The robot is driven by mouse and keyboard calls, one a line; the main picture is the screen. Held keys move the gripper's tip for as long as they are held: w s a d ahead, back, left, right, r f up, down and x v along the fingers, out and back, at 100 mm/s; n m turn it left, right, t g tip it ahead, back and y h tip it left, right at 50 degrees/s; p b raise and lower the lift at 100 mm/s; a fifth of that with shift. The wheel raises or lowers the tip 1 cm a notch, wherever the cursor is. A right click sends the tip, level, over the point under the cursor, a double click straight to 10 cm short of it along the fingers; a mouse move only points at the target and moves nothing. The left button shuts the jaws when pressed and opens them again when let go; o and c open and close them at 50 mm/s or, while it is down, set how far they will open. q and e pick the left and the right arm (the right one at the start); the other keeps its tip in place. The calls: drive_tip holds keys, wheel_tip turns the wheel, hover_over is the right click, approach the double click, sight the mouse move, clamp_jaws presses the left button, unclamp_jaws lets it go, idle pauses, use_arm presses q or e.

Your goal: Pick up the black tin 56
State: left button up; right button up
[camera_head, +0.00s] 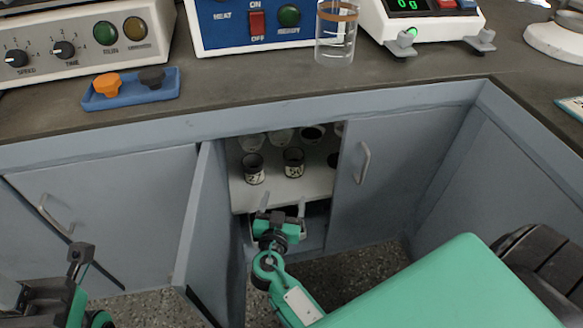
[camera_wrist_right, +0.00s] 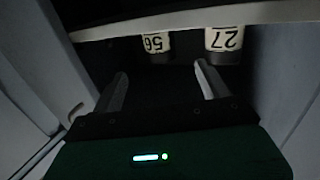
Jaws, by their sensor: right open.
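The black tin 56 (camera_head: 293,162) stands upright on the white shelf inside the open cupboard, its pale label facing out. In the right wrist view the tin 56 (camera_wrist_right: 157,43) appears upside down at the top, only partly visible. My right gripper (camera_head: 283,206) is at the cupboard opening, in front of and below the shelf's front edge. In the right wrist view my right gripper (camera_wrist_right: 161,72) has its fingers apart with nothing between them. My left gripper (camera_head: 52,285) is at the lower left, away from the cupboard; its jaw opening is unclear.
Tin 27 (camera_head: 253,169) stands left of tin 56, with more vessels (camera_head: 281,138) behind. The open cupboard door (camera_head: 203,235) is close on the left, the closed door (camera_head: 375,170) on the right. The white shelf (camera_head: 285,190) has bare room at its front.

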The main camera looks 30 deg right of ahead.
sight(292, 171)
drive_tip(key=x, duration=0.7)
drive_tip(key=shift+w+d, duration=0.1)
drive_tip(key=shift+f+b+x, duration=0.15)
drive_tip(key=shift+b+x, duration=0.25)
drive_tip(key=shift+x, duration=1.05)
drive_tip(key=shift+f+b+x, duration=0.2)
drive_tip(key=shift+b+x, duration=0.15)
drive_tip(key=shift+x, duration=1.1)
drive_tip(key=c, duration=1.1)
